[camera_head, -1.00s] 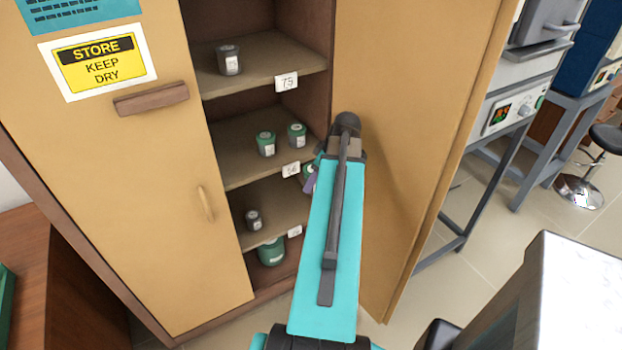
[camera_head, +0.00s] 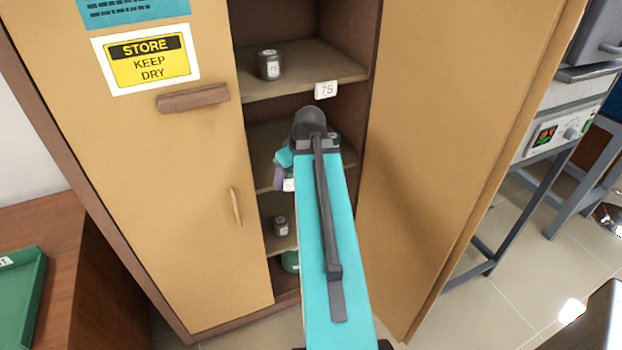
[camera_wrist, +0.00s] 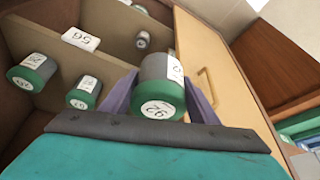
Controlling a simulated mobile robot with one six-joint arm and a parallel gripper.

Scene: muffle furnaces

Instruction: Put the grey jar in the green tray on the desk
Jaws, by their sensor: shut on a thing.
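My gripper (camera_wrist: 158,98) is shut on a jar (camera_wrist: 160,68) with a grey body and a green end that bears a number label. The purple fingers press on both sides of it in the wrist view. In the head view my arm hides most of the held jar, in front of the open cabinet's middle shelf. The green tray (camera_head: 38,310) lies on the brown desk (camera_head: 75,285) at the lower left, cut off by the picture edge.
The cabinet's closed left door (camera_head: 130,200) stands between my gripper and the desk. Its open right door (camera_head: 450,150) is on the right. A dark grey jar (camera_head: 269,65) stands on the upper shelf. Two green-and-grey jars (camera_wrist: 32,72) (camera_wrist: 83,93) show in the wrist view.

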